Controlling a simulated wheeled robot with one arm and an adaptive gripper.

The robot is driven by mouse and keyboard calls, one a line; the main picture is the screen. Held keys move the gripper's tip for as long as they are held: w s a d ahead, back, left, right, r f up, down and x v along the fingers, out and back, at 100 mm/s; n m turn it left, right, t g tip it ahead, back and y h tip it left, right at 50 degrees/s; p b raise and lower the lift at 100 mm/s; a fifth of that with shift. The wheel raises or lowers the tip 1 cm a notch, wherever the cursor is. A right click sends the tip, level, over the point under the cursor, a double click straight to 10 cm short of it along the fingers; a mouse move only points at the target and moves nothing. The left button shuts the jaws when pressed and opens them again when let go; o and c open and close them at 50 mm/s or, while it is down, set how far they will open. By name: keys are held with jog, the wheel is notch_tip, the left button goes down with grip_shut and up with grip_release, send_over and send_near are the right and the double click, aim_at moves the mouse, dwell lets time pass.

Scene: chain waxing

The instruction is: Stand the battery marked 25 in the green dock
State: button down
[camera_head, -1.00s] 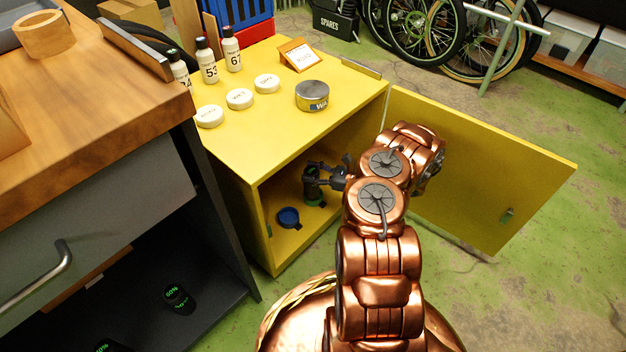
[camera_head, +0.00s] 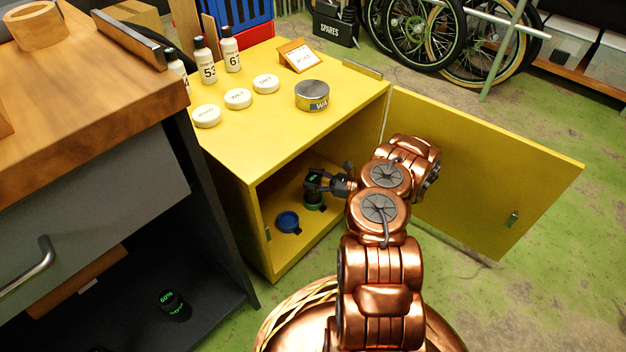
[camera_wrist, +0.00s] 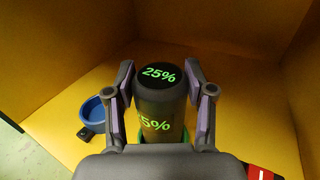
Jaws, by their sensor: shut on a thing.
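The battery marked 25 (camera_wrist: 160,104) is a dark cylinder with green "25%" on its top and side. My gripper (camera_wrist: 161,95) is shut on it, one finger on each side. The battery stands upright inside the yellow cabinet, and shows small and dark in the head view (camera_head: 314,190). The green dock (camera_head: 314,206) is at the battery's foot, and a bit of its green rim shows under the battery in the wrist view (camera_wrist: 149,139). The battery's lower end is hidden, so I cannot tell whether it is fully seated.
A blue dock (camera_head: 288,222) is beside the green one, to the left. A red item (camera_wrist: 259,173) shows at lower right in the wrist view. The cabinet door (camera_head: 480,170) stands open to the right. Another battery (camera_head: 174,305) stands on the dark bench shelf.

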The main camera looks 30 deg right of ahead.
jog(key=shift+f, duration=0.15)
jog(key=shift+c, duration=2)
grip_release()
jog(key=shift+r+p, duration=0.3)
jog(key=shift+r, duration=0.2)
jog(key=p+v, duration=0.3)
jog(key=v, duration=0.9)
jog(key=shift+f+p, duration=0.2)
jog(key=shift+p, duration=0.1)
